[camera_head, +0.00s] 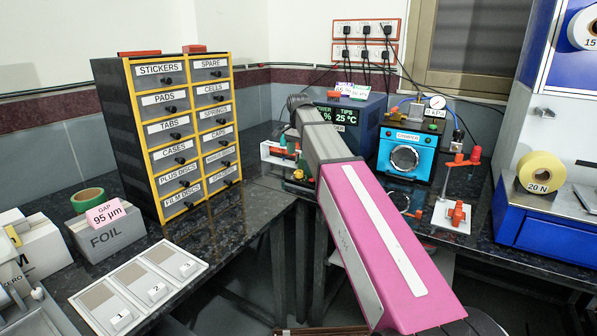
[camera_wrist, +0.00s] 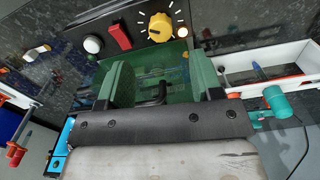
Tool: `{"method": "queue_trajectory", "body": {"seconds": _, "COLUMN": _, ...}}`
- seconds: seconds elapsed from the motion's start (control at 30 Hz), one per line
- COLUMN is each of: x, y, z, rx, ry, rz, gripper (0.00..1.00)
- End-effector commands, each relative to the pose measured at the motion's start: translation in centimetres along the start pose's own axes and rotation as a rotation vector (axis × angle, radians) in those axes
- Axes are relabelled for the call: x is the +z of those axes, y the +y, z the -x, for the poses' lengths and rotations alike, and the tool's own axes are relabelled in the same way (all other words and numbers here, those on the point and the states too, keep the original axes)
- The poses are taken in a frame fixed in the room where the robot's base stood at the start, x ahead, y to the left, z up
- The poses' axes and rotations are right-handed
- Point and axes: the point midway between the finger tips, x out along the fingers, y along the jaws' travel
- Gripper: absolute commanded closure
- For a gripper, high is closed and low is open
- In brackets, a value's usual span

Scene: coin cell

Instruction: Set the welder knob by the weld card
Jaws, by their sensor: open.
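The welder (camera_head: 350,118) is a dark blue box at the back centre in the head view, partly hidden by my arm. Its display reads "TIPS 25 °C"; a % value is partly covered. Small cards (camera_head: 352,90) stand on top, with print too small to read surely. In the wrist view, a yellow knob (camera_wrist: 160,27) with a dark pointer sits on a black panel, with white tick marks around it. My gripper (camera_wrist: 160,68) has green fingers, open and apart, just short of the knob with nothing visible between them. The head view mostly hides it behind my pink arm.
On the same panel are a red switch (camera_wrist: 119,37) and a white round button (camera_wrist: 92,44). A white tray (camera_wrist: 285,62) with a blue-tipped tool lies to the right. A blue crimper (camera_head: 405,155) stands right of the welder; a drawer cabinet (camera_head: 180,130) stands left.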

Motion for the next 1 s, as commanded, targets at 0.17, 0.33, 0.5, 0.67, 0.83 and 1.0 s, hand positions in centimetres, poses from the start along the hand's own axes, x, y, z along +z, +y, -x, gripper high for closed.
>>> {"method": "queue_trajectory", "body": {"seconds": 0.17, "x": 0.1, "y": 0.1, "z": -3.2, "rx": 0.001, "ry": -0.001, "rz": 0.0, "gripper": 0.4}}
{"method": "queue_trajectory", "body": {"seconds": 0.33, "x": 0.0, "y": 0.1, "z": -5.9, "rx": 0.001, "ry": 0.0, "rz": 0.0, "gripper": 0.4}}
{"method": "queue_trajectory", "body": {"seconds": 0.5, "x": 0.0, "y": 0.0, "z": -7.7, "rx": 0.0, "ry": 0.0, "rz": 0.0, "gripper": 0.4}}
{"method": "queue_trajectory", "body": {"seconds": 0.67, "x": 0.0, "y": 0.0, "z": -8.4, "rx": -0.001, "ry": 0.001, "rz": 0.0, "gripper": 0.4}}
{"method": "queue_trajectory", "body": {"seconds": 0.83, "x": 0.0, "y": 0.0, "z": -8.6, "rx": -0.001, "ry": 0.001, "rz": 0.0, "gripper": 0.4}}
{"method": "queue_trajectory", "body": {"seconds": 1.0, "x": 0.0, "y": 0.0, "z": -8.6, "rx": -0.001, "ry": 0.001, "rz": 0.0, "gripper": 0.53}}
